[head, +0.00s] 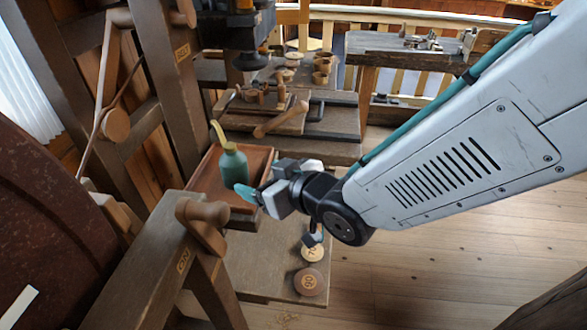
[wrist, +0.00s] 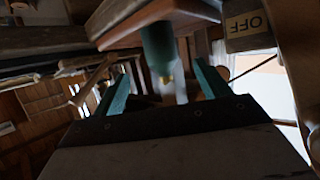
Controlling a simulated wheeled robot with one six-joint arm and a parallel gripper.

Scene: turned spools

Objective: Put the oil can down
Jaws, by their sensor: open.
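The oil can (head: 233,166) is dark green with a yellowish spout. It stands upright in a shallow brown wooden tray (head: 262,160), towards the tray's left side. My gripper (head: 247,193) is open, with its teal fingers in front of and below the can in the head view. In the wrist view, the oil can (wrist: 157,45) shows upside down beyond and between the two spread fingers of my gripper (wrist: 161,75). No finger clearly touches it. The tray's edge (wrist: 140,18) shows at the top there. The can's base is hidden in part.
A wooden post (head: 185,240) with a turned handle (head: 203,220) stands close left of the gripper. Behind the tray, a bench board (head: 300,118) holds wooden tools and cups. Two round discs (head: 310,281) lie on a lower shelf. Open floor (head: 450,250) lies to the right.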

